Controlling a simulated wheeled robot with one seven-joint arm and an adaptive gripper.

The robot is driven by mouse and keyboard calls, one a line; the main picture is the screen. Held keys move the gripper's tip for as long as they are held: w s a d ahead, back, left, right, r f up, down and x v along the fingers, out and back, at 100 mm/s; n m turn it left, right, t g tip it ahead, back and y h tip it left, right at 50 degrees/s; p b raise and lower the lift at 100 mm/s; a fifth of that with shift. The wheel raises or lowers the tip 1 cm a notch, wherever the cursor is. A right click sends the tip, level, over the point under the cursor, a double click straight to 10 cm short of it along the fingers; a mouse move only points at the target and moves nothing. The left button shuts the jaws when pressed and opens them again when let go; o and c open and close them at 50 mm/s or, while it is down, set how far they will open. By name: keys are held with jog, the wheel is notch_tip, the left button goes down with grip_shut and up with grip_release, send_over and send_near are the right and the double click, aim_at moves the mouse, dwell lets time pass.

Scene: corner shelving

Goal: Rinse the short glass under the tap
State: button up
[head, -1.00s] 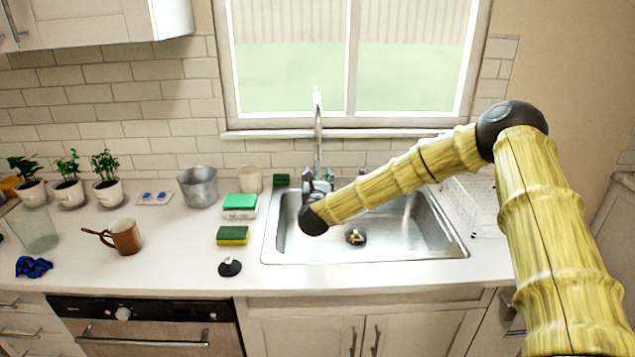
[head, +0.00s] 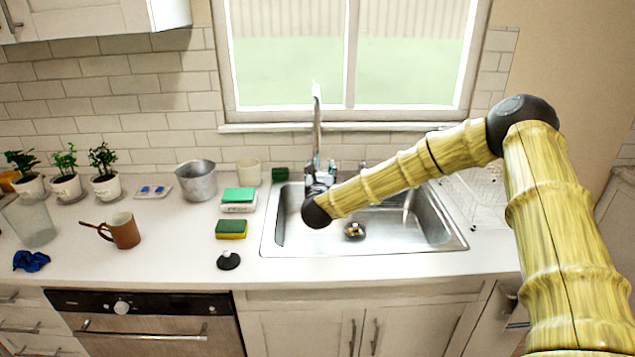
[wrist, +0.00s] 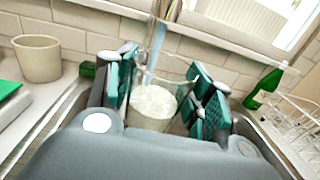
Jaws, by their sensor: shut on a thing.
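My gripper (wrist: 165,98) is shut on the short glass (wrist: 150,103), with teal-padded fingers on both sides of it. The glass is clear, looks about upright, and holds whitish, bubbly water. The tap (wrist: 165,10) is above it in the wrist view, and a stream of water runs down into the glass. In the head view the tap (head: 317,125) rises at the back of the steel sink (head: 425,240). There my arm's dark wrist joint covers most of the gripper, and I cannot make out the glass.
A cream cup (head: 248,172), a metal pot (head: 196,181), sponges (head: 231,229) and a black stopper (head: 228,261) stand left of the sink. A wire rack (head: 478,195) stands to its right. A green bottle (wrist: 264,88) shows at right in the wrist view.

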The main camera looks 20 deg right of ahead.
jog(key=shift+w+a+b, duration=0.35)
jog(key=shift+a+b, duration=0.15)
jog(key=shift+b, duration=0.25)
jog(key=shift+s+d, duration=0.1)
jog(key=shift+d, duration=0.05)
dwell(0.4)
jog(key=shift+s+d+b, duration=0.25)
jog(key=shift+d+b, duration=0.1)
jog(key=shift+b, duration=0.25)
jog(key=s+a+b, duration=0.3)
jog(key=s+a, duration=0.1)
jog(key=s, duration=0.2)
jog(key=shift+s+a, duration=0.3)
jog(key=shift+a, duration=0.05)
dwell(0.7)
dwell(1.0)
jog(key=shift+r, duration=0.1)
jog(key=s+a+r+b, duration=0.1)
jog(key=s+a+r, duration=0.2)
jog(key=s+r, duration=0.1)
dwell(1.0)
